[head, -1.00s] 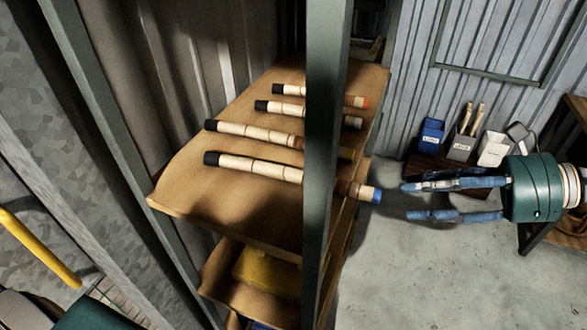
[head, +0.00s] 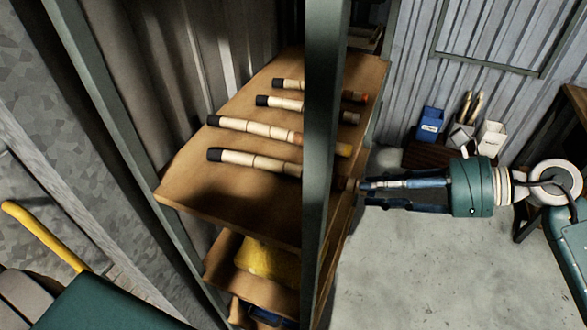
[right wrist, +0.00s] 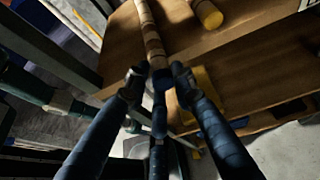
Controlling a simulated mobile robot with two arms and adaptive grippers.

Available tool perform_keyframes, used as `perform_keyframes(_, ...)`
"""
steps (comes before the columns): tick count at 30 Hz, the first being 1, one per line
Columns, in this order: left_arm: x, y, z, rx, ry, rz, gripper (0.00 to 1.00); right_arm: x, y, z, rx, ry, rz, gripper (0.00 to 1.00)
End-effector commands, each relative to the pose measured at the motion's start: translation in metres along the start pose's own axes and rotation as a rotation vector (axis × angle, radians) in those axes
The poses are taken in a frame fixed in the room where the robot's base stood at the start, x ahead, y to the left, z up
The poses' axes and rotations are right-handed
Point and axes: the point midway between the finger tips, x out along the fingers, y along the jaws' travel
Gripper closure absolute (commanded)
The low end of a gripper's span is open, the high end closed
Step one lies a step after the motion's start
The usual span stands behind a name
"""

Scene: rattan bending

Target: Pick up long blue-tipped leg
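The long blue-tipped leg (head: 255,161) lies on the upper wooden shelf, nearest of several pale legs. Its dark end is at the left; its middle is hidden by the grey upright post, and its blue end is hidden behind my right gripper. In the right wrist view the leg (right wrist: 153,45) points toward me, and its blue tip (right wrist: 161,79) is between the fingertips. My right gripper (head: 362,194) is at the shelf's right edge. Its fingers (right wrist: 157,78) are open on both sides of the tip, with gaps visible. My left gripper is not in view.
The grey post (head: 322,120) stands in front of the shelf (head: 225,205). A yellow-tipped leg (right wrist: 207,13) lies beside the blue-tipped one. A lower shelf holds a yellow thing (head: 268,262). Blue (head: 430,122) and white (head: 491,138) bins stand behind.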

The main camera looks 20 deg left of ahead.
Motion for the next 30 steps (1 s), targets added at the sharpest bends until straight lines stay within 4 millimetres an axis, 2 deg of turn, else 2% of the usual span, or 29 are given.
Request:
perform_keyframes(11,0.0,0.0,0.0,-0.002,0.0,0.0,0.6,-0.001,0.0,0.002,-0.002,-0.001,0.0,1.0)
perform_keyframes(17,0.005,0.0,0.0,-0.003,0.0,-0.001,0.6,-0.005,-0.001,0.013,-0.005,-0.002,-0.001,1.0)
perform_keyframes(23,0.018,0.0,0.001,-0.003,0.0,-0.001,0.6,-0.019,-0.001,0.045,-0.01,-0.001,-0.003,1.0)
perform_keyframes(30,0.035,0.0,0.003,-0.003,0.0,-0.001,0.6,-0.044,0.0,0.107,-0.01,-0.002,-0.004,1.0)
